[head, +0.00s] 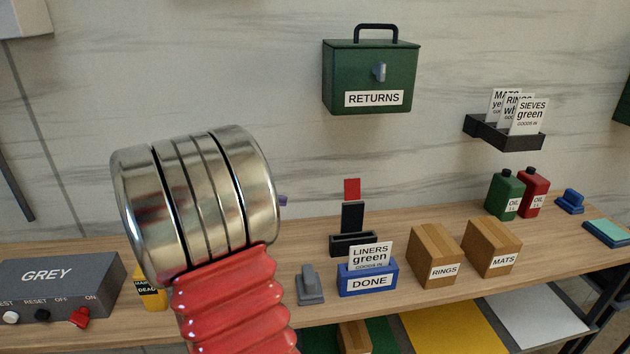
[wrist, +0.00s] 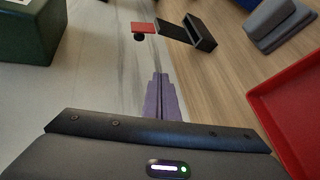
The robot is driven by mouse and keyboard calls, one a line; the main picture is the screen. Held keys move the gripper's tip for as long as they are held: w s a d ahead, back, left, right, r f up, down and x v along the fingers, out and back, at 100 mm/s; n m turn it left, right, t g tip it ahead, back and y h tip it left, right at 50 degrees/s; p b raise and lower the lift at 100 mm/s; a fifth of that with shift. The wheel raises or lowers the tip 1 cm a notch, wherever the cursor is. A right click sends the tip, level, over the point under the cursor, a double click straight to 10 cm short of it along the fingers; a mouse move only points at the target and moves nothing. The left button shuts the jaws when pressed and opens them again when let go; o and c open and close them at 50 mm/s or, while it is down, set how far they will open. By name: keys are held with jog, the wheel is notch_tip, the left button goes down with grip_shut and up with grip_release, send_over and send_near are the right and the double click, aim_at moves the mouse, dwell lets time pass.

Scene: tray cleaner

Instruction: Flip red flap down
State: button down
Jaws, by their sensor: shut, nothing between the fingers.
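The red flap (head: 352,189) stands upright at the top of a black post (head: 352,216), which rises from a black open holder (head: 353,243) on the wooden shelf. In the wrist view the red flap (wrist: 144,28) is near the top, with the black holder (wrist: 199,31) to its right. My gripper (wrist: 158,78) shows there as purple fingers closed together with nothing between them. They point toward the flap and are apart from it. In the head view my arm hides most of the gripper; only a small purple bit (head: 283,200) shows, left of the flap.
A green RETURNS box (head: 370,75) is on the wall above. A grey wedge (head: 310,285), a blue DONE holder (head: 367,279) and two cardboard boxes (head: 434,254) (head: 493,246) stand near the post. A red-rimmed surface (wrist: 290,105) fills the wrist view's right side.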

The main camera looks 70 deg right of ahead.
aim_at(351, 188)
jog(key=s+d+g+h, duration=0.2)
jog(key=d, duration=0.8)
jog(key=shift+s+f+g, duration=0.2)
jog(key=shift+g, duration=0.2)
jog(key=shift+d, duration=0.1)
jog(key=s+d, duration=0.4)
jog(key=s, duration=0.4)
jog(key=shift+s+d, duration=0.15)
jog(key=shift+d, duration=0.1)
jog(key=shift+s+m, duration=0.2)
jog(key=shift+m, duration=0.2)
